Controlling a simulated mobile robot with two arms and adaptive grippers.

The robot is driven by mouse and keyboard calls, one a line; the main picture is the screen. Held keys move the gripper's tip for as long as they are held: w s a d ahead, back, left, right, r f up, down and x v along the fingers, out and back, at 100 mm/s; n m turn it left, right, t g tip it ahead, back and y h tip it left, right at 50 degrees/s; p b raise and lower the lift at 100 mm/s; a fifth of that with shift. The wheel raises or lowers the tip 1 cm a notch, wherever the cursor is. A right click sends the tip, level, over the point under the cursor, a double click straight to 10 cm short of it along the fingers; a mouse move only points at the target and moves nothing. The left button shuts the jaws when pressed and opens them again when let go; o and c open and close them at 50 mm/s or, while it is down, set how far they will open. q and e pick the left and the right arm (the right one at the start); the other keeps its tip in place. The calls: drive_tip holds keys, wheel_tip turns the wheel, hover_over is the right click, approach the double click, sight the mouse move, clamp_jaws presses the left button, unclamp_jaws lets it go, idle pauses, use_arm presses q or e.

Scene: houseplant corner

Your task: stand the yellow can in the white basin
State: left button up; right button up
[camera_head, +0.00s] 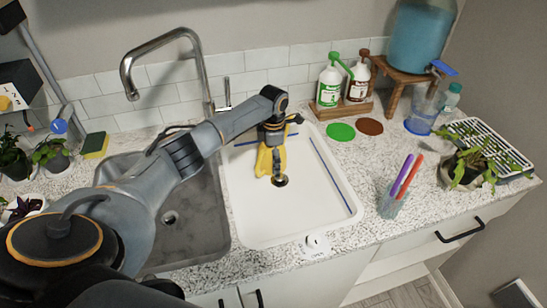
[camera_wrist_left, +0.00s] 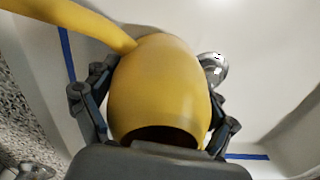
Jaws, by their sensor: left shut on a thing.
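The yellow can (camera_head: 264,161) is inside the white basin (camera_head: 318,214), toward its back left part. It looks roughly upright, but I cannot tell whether its base touches the basin floor. My left gripper (camera_head: 273,137) reaches down over the basin and is shut on the can, hiding part of it. In the left wrist view the can (camera_wrist_left: 158,88) fills the space between the fingers, and its long spout goes off to the upper left. The basin's drain (camera_head: 279,181) is close beside the can. My right gripper is not in view.
A grey metal sink (camera_head: 205,215) with a tall faucet (camera_head: 133,93) is left of the basin. Bottles (camera_head: 329,86) stand behind it. A cup of pens (camera_head: 390,204) and a potted plant (camera_head: 463,171) are to the right. The basin's front part is clear.

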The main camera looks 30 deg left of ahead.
use_arm(q)
drive_tip(key=o, duration=1)
drive_tip(key=shift+f, duration=0.1)
drive_tip(key=shift+o, duration=0.2)
wheel_tip(320, 180, up, 12)
drive_tip(key=b, duration=0.1)
drive_tip(key=shift+r, duration=0.2)
